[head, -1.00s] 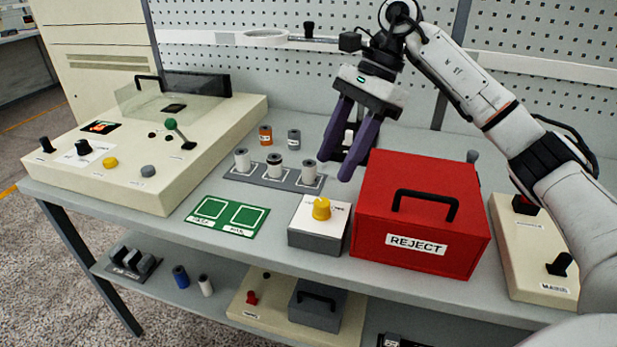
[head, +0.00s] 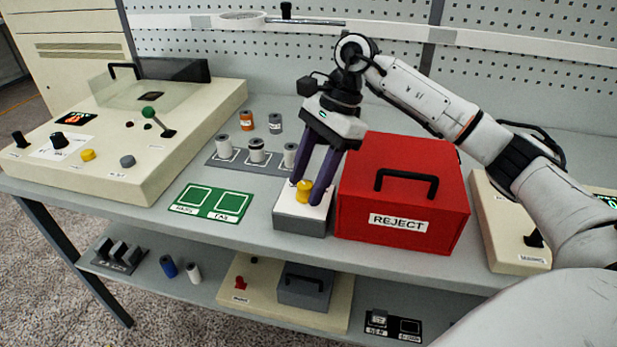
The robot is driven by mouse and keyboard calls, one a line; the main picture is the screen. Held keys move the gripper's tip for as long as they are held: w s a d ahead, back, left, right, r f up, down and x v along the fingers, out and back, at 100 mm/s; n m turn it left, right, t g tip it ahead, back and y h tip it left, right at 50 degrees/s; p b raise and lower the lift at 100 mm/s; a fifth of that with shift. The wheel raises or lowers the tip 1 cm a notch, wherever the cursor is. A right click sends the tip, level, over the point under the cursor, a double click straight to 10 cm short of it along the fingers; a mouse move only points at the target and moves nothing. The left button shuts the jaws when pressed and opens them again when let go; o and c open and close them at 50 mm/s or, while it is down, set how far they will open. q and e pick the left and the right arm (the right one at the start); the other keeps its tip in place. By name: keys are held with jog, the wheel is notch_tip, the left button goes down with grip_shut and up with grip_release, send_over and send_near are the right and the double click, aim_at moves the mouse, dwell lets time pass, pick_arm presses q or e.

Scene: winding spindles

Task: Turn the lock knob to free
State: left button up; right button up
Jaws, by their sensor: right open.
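The yellow lock knob (head: 304,190) sits on top of a small box with a white top and grey sides (head: 300,222), beside the red box. My right gripper (head: 306,193) points down over this box, with its two purple fingers open on either side of the knob. I cannot tell whether the fingers touch the knob. Print on the white top is partly covered by the fingers and not readable. My left gripper is not in view.
The red REJECT box (head: 404,200) with a black handle stands close right of the knob box. A green two-square mat (head: 212,202) lies to the left. Several spools stand on a grey rack (head: 227,163) behind. A cream control panel (head: 120,150) fills the left.

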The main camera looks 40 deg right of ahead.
jog(key=shift+c, duration=1.3)
jog(key=c, duration=0.8)
jog(key=shift+o, duration=0.2)
